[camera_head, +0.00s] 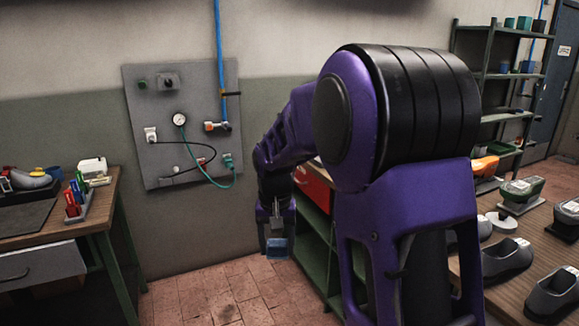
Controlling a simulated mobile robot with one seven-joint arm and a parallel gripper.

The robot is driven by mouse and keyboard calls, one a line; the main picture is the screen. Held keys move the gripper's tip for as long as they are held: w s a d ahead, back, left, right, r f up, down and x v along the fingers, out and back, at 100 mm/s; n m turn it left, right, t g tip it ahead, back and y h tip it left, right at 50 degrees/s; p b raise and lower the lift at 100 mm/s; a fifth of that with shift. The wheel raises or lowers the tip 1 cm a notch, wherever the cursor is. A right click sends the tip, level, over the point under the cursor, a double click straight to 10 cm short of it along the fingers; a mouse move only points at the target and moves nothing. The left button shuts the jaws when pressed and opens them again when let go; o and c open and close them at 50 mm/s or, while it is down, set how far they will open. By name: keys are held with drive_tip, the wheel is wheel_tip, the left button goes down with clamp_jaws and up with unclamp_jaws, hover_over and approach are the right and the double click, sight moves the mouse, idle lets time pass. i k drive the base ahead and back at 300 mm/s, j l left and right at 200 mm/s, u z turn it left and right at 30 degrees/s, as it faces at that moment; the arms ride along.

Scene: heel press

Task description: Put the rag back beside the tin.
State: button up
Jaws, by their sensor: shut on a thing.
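My gripper (276,236) hangs pointing down in mid-air, left of the green cabinet and over the brick floor. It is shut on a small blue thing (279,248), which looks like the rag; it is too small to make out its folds. I cannot pick out the tin for sure. A pale round flat thing (503,221) lies on the right bench, but I cannot tell if it is the tin. My own arm hides much of the middle and part of the right bench.
A grey wall panel (184,100) carries a gauge and hoses. The green cabinet (312,239) stands close to my gripper. The right bench (518,281) holds several grey shoe-shaped forms. Brick floor is clear below.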

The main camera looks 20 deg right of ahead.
sight(537, 244)
drive_tip(key=i+z, duration=0.25)
drive_tip(key=z, duration=0.2)
drive_tip(key=i+j+z, duration=0.2)
drive_tip(key=z, duration=0.3)
drive_tip(key=i+z, duration=0.1)
drive_tip(key=z, duration=0.25)
drive_tip(key=i+z, duration=0.15)
drive_tip(key=z, duration=0.2)
drive_tip(key=j+z, duration=0.15)
drive_tip(key=z, duration=0.15)
drive_tip(key=i+z, duration=0.35)
drive_tip(key=i+j+z, duration=0.1)
drive_tip(key=z, duration=0.3)
drive_tip(key=i, duration=0.1)
